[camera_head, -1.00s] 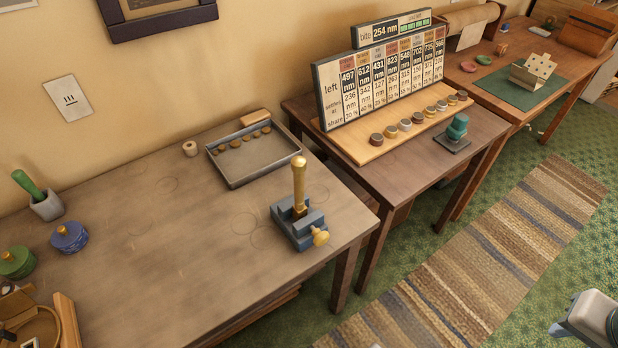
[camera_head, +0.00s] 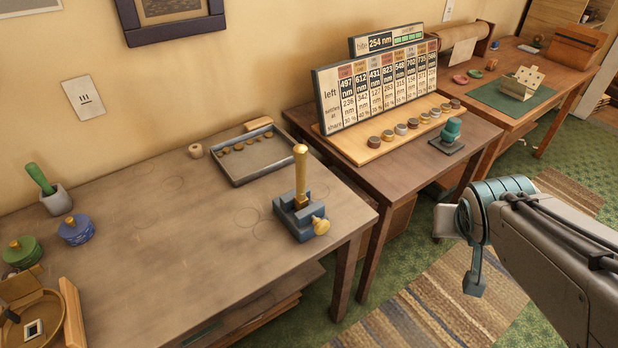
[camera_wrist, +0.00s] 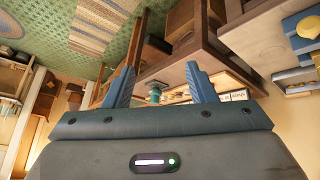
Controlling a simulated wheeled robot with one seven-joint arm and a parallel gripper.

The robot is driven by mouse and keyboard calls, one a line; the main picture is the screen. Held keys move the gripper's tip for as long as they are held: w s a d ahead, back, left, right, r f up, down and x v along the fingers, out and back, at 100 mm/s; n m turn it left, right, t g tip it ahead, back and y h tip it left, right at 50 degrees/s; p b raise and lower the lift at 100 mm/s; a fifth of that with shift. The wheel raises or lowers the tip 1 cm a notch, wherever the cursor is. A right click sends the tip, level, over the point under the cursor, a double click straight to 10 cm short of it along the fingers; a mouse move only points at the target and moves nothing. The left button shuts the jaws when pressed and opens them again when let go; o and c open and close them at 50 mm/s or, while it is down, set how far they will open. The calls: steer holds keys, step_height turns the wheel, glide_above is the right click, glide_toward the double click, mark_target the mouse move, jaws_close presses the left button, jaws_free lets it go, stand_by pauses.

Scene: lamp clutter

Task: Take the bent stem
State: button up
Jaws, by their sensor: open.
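A brass stem (camera_head: 301,178) stands nearly upright in a blue-grey vise (camera_head: 298,222) near the front right corner of the left table. It has a rounded top, and its lower end is hidden in the vise; a clear bend cannot be made out. The vise has a brass knob (camera_head: 321,226) on its right. Part of the vise and its knob shows at the top right of the wrist view (camera_wrist: 288,76). My gripper (camera_wrist: 163,78) is open, with two blue fingers apart and nothing between them. In the head view my arm is right of the table, away from the stem.
A grey tray (camera_head: 262,177) with small brass pieces lies behind the vise. The second table (camera_head: 400,175) holds a number board (camera_head: 375,85), a row of knobs and a green stamp-like object (camera_head: 452,131). Jars and a green-handled cup (camera_head: 54,198) stand left. The left table's middle is clear.

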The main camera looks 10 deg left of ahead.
steer(key=w+a+f+n+t+y+b, duration=0.1)
steer(key=w+a+f+n+t+b, duration=0.15)
steer(key=w+a, duration=0.2)
steer(key=n+y+b, duration=0.3)
steer(key=n+y, duration=0.4)
steer(key=y, duration=0.4)
glide_toward(304, 200)
steer(key=shift+w+a+r+g+p, duration=0.15)
steer(key=shift+a+p, duration=0.2)
steer(key=shift+p, duration=0.3)
steer(key=shift+w+a+r+g+p, duration=0.1)
steer(key=shift+a+p, duration=0.2)
steer(key=shift+p, duration=0.3)
steer(key=shift+f+b+x, duration=0.2)
steer(key=shift+b+x, duration=0.4)
steer(key=shift+x, duration=0.6)
steer(key=shift+d+b+x, duration=0.2)
steer(key=shift+b+x, duration=0.15)
steer(key=shift+x, duration=2.4)
steer(key=shift+w, duration=0.2)
jaws_close()
